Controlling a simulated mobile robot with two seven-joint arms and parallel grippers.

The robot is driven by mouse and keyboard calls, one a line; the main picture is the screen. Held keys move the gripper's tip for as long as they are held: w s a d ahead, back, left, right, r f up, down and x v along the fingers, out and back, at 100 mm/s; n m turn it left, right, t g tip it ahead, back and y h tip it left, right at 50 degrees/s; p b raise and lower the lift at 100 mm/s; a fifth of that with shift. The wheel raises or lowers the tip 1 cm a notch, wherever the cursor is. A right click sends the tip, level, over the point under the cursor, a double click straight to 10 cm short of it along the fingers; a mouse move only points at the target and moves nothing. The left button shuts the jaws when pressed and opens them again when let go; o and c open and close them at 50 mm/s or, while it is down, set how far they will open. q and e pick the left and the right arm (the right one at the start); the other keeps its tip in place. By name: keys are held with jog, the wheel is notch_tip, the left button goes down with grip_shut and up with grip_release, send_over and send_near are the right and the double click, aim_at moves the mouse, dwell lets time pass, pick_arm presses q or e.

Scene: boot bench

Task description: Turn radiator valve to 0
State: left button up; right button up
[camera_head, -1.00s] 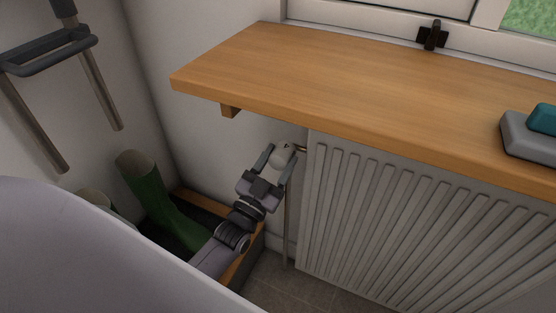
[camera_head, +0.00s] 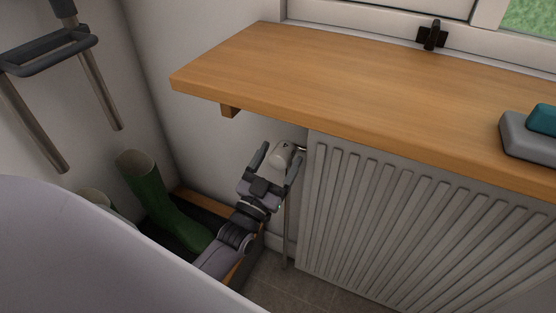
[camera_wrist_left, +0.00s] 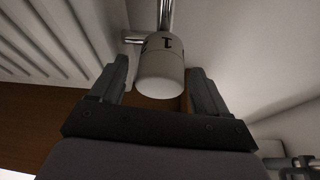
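The radiator valve (camera_head: 281,153) is a white knob at the upper left end of the radiator, under the bench. It also shows in the left wrist view (camera_wrist_left: 160,72), with a dark mark like a "1" on its side and a chrome pipe behind it. My left gripper (camera_head: 278,160) is open with its fingers on either side of the knob. In the left wrist view, a gap shows between each finger and the knob (camera_wrist_left: 157,85). My right gripper is not in view.
The white ribbed radiator (camera_head: 400,220) stands right of the valve. A wooden bench top (camera_head: 350,85) overhangs it. Green boots (camera_head: 155,195) stand in a wood-edged tray at left. A grey and teal object (camera_head: 530,138) lies on the bench. A dark rail (camera_head: 50,55) is on the left wall.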

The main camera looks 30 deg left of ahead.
aim_at(276, 165)
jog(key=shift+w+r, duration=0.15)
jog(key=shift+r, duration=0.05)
pick_arm(q)
jog(key=shift+s+f, duration=0.2)
jog(key=shift+s, duration=0.1)
jog(key=v, duration=0.5)
jog(key=shift+s, duration=0.3)
jog(key=shift+s+f, duration=0.2)
jog(key=shift+s, duration=0.2)
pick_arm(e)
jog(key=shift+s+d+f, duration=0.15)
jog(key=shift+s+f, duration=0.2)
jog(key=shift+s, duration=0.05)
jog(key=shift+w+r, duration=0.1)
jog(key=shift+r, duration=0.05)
